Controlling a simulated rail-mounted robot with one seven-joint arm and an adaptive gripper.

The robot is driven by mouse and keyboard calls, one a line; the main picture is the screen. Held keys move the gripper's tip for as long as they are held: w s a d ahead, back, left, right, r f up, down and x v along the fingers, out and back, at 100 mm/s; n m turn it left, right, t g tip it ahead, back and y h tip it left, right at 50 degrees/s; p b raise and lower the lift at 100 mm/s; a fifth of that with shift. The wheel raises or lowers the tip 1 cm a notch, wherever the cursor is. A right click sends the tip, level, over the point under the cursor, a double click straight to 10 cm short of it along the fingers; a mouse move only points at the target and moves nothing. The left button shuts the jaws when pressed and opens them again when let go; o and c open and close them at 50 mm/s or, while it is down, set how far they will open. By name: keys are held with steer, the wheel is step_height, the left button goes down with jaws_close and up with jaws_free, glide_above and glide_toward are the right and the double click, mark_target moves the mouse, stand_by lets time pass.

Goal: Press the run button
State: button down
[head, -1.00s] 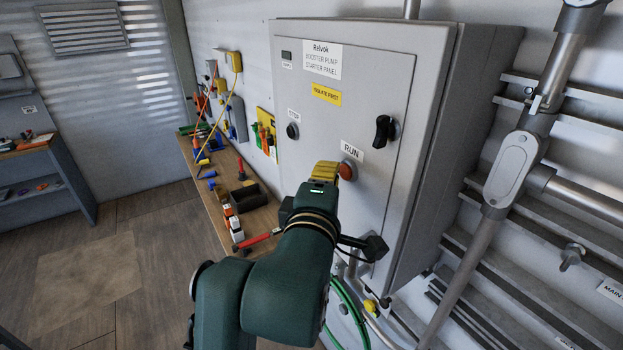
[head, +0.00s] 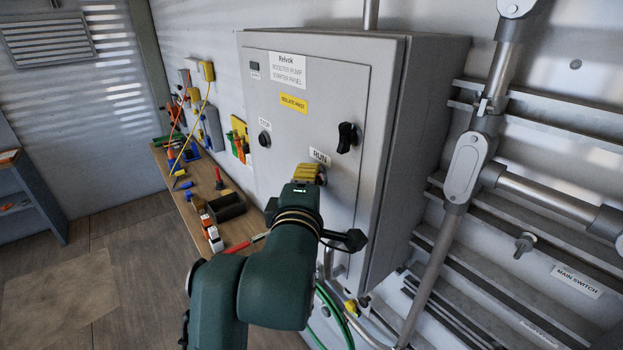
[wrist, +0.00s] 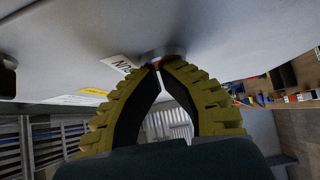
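The grey starter panel (head: 330,100) carries a white RUN label (head: 320,156). The run button under it is almost wholly hidden behind my gripper (head: 307,173) in the head view. In the wrist view my gripper (wrist: 158,66) has its two yellow-ribbed fingers curved together, tips meeting, with nothing seen held. The tips are at the button's round grey collar (wrist: 162,54), with a sliver of red (wrist: 155,66) beside them. I cannot tell whether the button is pushed in.
A black stop button (head: 264,139) and a black rotary switch (head: 347,138) are on the same door. A workbench (head: 178,200) with tools stands at left. Pipes (head: 467,165) and rails line the right wall. Green cables hang below the panel.

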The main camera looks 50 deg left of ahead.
steer(key=s+a+b+v, duration=0.1)
steer(key=a+b+v, duration=0.1)
steer(key=v, duration=1.1)
steer(key=shift+s+b, duration=0.35)
steer(key=shift+b, duration=0.2)
steer(key=shift+a, duration=0.1)
